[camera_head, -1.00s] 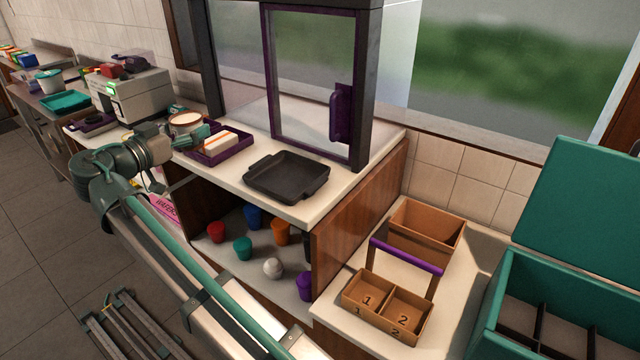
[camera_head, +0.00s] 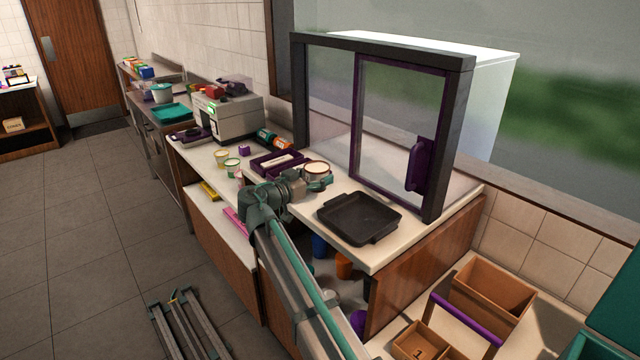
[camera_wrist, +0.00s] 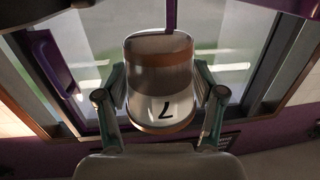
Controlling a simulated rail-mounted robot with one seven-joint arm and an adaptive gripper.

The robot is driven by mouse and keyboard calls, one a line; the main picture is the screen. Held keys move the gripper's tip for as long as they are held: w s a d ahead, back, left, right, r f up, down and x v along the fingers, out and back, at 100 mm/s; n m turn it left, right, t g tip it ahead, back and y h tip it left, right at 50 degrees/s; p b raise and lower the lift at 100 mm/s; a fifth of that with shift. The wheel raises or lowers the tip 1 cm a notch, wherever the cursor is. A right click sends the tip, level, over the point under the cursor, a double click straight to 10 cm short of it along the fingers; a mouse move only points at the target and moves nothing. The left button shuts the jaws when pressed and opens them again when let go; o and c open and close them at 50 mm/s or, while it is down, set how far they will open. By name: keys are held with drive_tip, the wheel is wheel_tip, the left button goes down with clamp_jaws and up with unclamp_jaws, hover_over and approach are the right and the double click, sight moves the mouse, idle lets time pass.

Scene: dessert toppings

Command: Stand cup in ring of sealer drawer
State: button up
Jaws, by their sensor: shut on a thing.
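My gripper (camera_head: 318,181) is shut on a cup (camera_head: 316,167) with a pale body and a brown rim, held above the counter between a purple tray and a black pan. In the wrist view the cup (camera_wrist: 160,80) sits between both fingers, with a dark mark like a 7 on a white label. The sealer (camera_head: 228,118) is the grey boxy machine with a green-lit screen, further left along the counter. A dark purple drawer-like part (camera_head: 190,137) sticks out at its front. Its ring is too small to make out.
The purple tray (camera_head: 262,166) holds a pale block. The black pan (camera_head: 358,218) lies right of my gripper. Small cups (camera_head: 231,164) and bottles (camera_head: 266,137) stand between tray and sealer. A glass-fronted cabinet (camera_head: 400,130) rises behind the pan.

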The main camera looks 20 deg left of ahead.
sight(320, 189)
drive_tip(key=shift+w+d+f, duration=0.1)
drive_tip(key=shift+w+f, duration=0.4)
drive_tip(key=shift+f, duration=0.05)
wheel_tip(320, 189, down, 3)
drive_tip(key=shift+w+f+p, duration=0.1)
drive_tip(key=shift+w+p, duration=0.05)
drive_tip(key=shift+p, duration=0.5)
drive_tip(key=shift+f, duration=0.15)
drive_tip(key=shift+f+b, duration=0.2)
drive_tip(key=shift+b, duration=0.15)
drive_tip(key=o, duration=1.2)
drive_tip(key=shift+d, duration=0.1)
drive_tip(key=shift+o, duration=0.2)
drive_tip(key=shift+r, duration=0.1)
